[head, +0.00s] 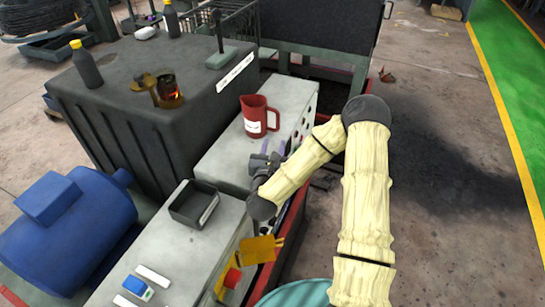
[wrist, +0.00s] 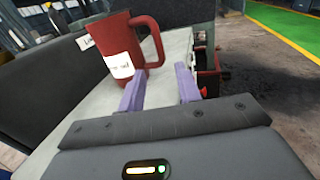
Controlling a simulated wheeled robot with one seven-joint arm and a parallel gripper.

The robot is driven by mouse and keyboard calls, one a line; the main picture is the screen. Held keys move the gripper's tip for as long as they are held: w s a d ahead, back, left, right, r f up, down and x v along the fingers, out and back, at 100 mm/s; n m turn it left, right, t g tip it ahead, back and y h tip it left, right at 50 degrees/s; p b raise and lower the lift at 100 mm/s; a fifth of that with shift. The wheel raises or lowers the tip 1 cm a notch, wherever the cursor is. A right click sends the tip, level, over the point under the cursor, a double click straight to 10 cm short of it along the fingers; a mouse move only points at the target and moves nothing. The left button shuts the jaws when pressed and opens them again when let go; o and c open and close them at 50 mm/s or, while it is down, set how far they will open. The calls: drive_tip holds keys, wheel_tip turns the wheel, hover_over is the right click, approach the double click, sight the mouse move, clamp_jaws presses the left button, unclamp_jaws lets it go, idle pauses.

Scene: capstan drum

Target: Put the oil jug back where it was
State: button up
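The oil jug is a red jug with a handle and a white label. It stands upright on the light grey cabinet top (head: 222,163), as the head view shows the jug (head: 254,117). In the wrist view the jug (wrist: 117,45) is just ahead and left of my fingers, its handle on the right. My gripper (head: 270,146) is near the jug on the near side, over the cabinet. In the wrist view my gripper (wrist: 165,85) shows two purple fingers spread apart with nothing between them. The fingers look apart from the handle.
A dark grey housing (head: 130,105) left of the cabinet bears bottles, an amber glass and a white label plate (head: 235,72). A black open tray (head: 193,205) sits nearer on the cabinet. A blue motor (head: 70,225) is at left. The floor at right is clear.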

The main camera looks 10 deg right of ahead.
drive_tip(key=shift+s+a+f+b, duration=0.1)
drive_tip(key=shift+s+a+b, duration=0.2)
drive_tip(key=shift+s+b, duration=0.3)
drive_tip(key=shift+s, duration=0.25)
idle(1.1)
